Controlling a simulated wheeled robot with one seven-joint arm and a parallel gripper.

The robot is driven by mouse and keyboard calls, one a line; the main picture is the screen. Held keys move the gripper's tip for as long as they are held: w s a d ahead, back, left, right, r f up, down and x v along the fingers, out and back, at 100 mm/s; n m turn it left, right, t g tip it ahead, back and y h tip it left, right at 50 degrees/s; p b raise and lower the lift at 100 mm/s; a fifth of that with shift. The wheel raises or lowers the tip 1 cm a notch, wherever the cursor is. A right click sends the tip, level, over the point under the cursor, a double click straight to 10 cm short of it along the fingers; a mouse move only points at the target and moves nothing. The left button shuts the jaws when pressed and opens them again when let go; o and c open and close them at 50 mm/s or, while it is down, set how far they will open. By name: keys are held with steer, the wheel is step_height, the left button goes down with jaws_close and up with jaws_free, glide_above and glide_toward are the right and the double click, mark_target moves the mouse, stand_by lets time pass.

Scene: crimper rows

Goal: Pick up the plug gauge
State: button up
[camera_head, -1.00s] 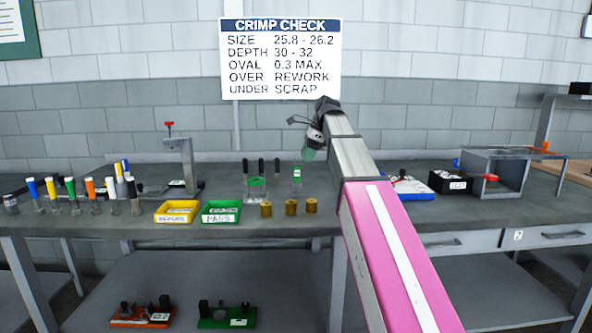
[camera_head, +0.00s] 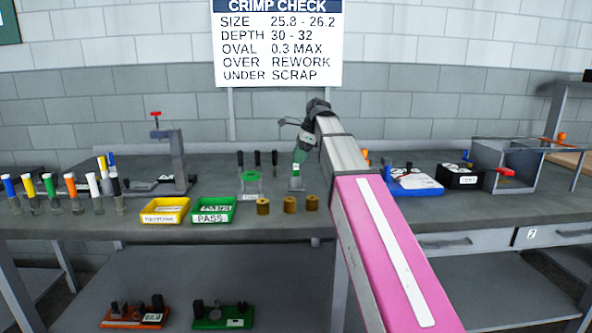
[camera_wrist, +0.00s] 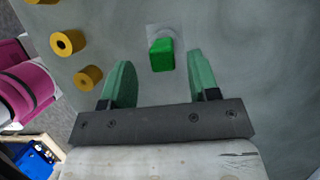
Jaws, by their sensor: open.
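The plug gauge appears to be the upright green-topped piece (camera_head: 296,183) with a pale label on the bench, behind the brass rings. In the wrist view its green top (camera_wrist: 162,55) stands on a small grey base, just ahead of and between my fingertips. My gripper (camera_head: 300,155) points down over it, and its green fingers hide part of the piece in the head view. In the wrist view my gripper (camera_wrist: 160,78) is open, with a finger on each side and clear space to the green top. I cannot tell the remaining height gap.
Brass rings (camera_head: 290,204) stand in front of the piece. A green-and-clear labelled block (camera_head: 251,184) and black-handled pins (camera_head: 257,159) are to its left. Yellow (camera_head: 164,217) and green PASS (camera_head: 213,216) trays lie further left. A blue tray (camera_head: 418,188) is right of my arm.

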mark_target(294, 176)
steer(key=x, duration=0.5)
steer(key=shift+w, duration=0.1)
jaws_close()
